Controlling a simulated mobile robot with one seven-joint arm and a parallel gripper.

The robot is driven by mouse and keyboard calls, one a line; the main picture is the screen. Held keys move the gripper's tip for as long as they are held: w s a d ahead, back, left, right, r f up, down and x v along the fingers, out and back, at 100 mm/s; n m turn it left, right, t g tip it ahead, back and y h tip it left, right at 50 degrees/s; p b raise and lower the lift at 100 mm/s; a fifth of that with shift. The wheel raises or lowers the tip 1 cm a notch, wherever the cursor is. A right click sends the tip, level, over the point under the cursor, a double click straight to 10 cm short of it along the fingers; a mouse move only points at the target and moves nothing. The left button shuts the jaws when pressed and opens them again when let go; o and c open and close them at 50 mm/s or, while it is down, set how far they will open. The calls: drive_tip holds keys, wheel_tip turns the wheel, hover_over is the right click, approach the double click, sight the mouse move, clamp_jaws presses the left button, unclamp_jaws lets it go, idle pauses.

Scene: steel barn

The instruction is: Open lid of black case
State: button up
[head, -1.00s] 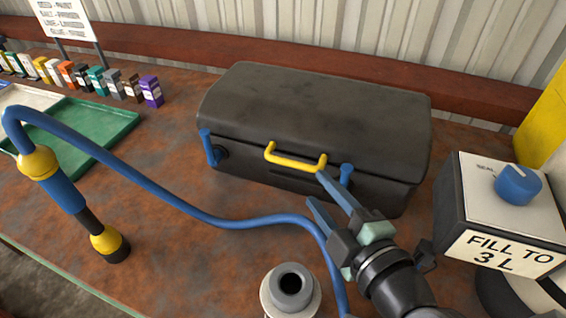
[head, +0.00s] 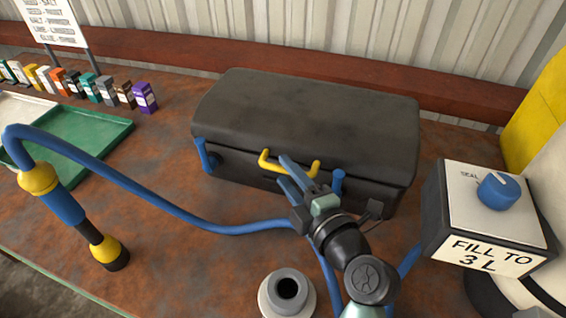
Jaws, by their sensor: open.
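The black case (head: 310,115) sits on the rusty brown bench with its lid down. A yellow handle (head: 268,165) is on its front, with a blue latch (head: 204,152) to the left and another blue latch (head: 337,184) to the right. My gripper (head: 285,172) is open in front of the case. Its blue fingers overlap the middle of the yellow handle in the picture. I cannot tell whether they touch it. The gripper hides part of the handle and the case front.
A blue hose (head: 190,205) curves across the bench in front of the case. A box with a blue knob (head: 497,191) stands at the right.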

drive_tip(key=shift+x, duration=1.15)
clamp_jaws()
idle(0.6)
